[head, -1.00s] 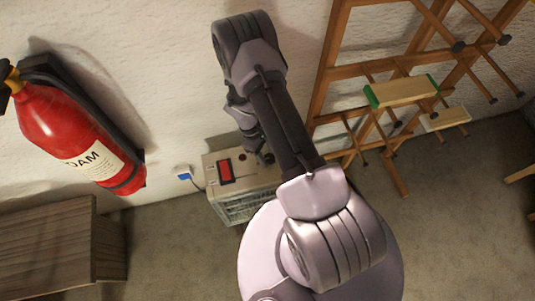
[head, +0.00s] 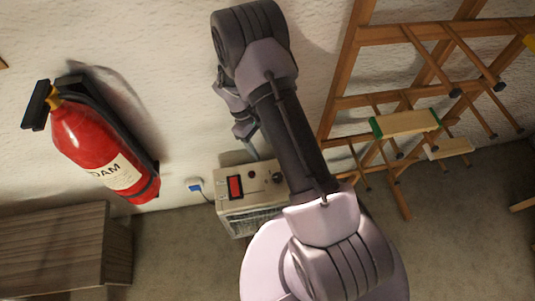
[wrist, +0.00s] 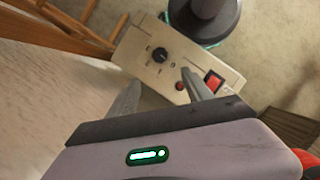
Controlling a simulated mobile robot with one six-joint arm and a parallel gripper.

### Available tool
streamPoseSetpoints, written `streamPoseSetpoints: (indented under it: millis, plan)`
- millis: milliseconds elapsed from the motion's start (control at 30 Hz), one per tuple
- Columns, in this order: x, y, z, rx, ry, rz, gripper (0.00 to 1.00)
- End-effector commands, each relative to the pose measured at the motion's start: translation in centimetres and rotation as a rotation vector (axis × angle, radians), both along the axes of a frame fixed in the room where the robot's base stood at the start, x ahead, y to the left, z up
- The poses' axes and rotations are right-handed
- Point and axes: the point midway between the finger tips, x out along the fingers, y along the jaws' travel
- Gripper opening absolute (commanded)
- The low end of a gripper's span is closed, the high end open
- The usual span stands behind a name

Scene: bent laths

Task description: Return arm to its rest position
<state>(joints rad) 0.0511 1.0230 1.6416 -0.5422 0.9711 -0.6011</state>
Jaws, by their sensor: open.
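My arm reaches up from the bottom of the head view, bent at a dark elbow near the wall. My gripper (wrist: 160,95) is open and empty in the wrist view, its two grey fingers apart. Beyond the fingers is a beige heater-like box (wrist: 140,50) with a black dial, a red button and a red switch. In the head view the box (head: 225,205) stands on the floor against the wall, partly hidden by my arm. There my gripper hangs just above the box, its fingers partly hidden behind the arm.
A red fire extinguisher (head: 90,145) hangs on the wall at left, above a wood-grain cabinet (head: 50,250). A blue plug (head: 194,187) sits at the wall by the box. A wooden lath frame (head: 345,75) leans at right. Grey floor is clear at lower right.

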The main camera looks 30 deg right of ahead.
Motion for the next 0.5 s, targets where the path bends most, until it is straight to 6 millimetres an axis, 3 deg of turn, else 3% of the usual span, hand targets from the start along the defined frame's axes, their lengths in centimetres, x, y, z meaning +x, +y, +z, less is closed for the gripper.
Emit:
streamPoseSetpoints:
  millis: [100,500]
  plan:
    - [0.25,0.16,0.77,0.0,0.001,0.0,0.59]
    - [0.26,0.16,0.74,0.0,0.001,-0.001,0.59]
